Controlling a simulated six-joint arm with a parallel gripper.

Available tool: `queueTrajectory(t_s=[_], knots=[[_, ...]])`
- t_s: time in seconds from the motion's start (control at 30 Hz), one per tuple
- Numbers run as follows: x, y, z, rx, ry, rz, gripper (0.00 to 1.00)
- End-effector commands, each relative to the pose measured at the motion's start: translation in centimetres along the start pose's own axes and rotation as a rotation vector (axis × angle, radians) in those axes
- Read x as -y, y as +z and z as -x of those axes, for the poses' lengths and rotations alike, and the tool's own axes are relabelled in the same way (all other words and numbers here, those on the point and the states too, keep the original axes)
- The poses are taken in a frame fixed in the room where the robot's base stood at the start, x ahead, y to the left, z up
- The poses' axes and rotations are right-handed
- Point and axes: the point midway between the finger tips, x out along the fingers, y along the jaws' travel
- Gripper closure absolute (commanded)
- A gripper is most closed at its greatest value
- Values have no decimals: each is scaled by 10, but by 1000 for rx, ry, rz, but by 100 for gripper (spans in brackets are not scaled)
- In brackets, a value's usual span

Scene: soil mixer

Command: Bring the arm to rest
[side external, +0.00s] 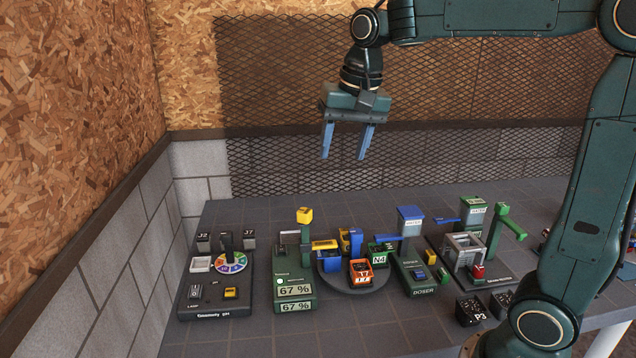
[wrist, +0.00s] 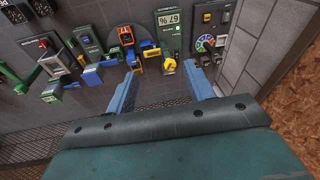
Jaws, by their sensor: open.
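My gripper (side external: 346,140) hangs high above the back part of the table, pointing down. Its two blue fingers are apart with nothing between them. In the wrist view my gripper (wrist: 162,92) also shows open and empty, with the table and its devices beyond the fingertips. My arm reaches in from the right side of the side external view. The gripper touches nothing.
On the grey table (side external: 400,335) stand a panel with a coloured dial (side external: 230,262), a green device reading 67 % (side external: 293,290), a round turntable with small bins (side external: 352,284), a doser (side external: 420,275) and a grey-framed station (side external: 464,250). A mesh wall (side external: 290,80) stands behind.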

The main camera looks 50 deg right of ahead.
Motion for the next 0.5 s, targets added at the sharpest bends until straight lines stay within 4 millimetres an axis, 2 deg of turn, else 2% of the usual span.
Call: queueTrajectory(t_s=[0.03, 0.2, 0.5], knots=[[-4, 12, 5, -13, -10, 38, 47], [-20, 48, 13, -53, -39, 165, 47], [-50, 110, 12, -128, -79, 391, 47]])
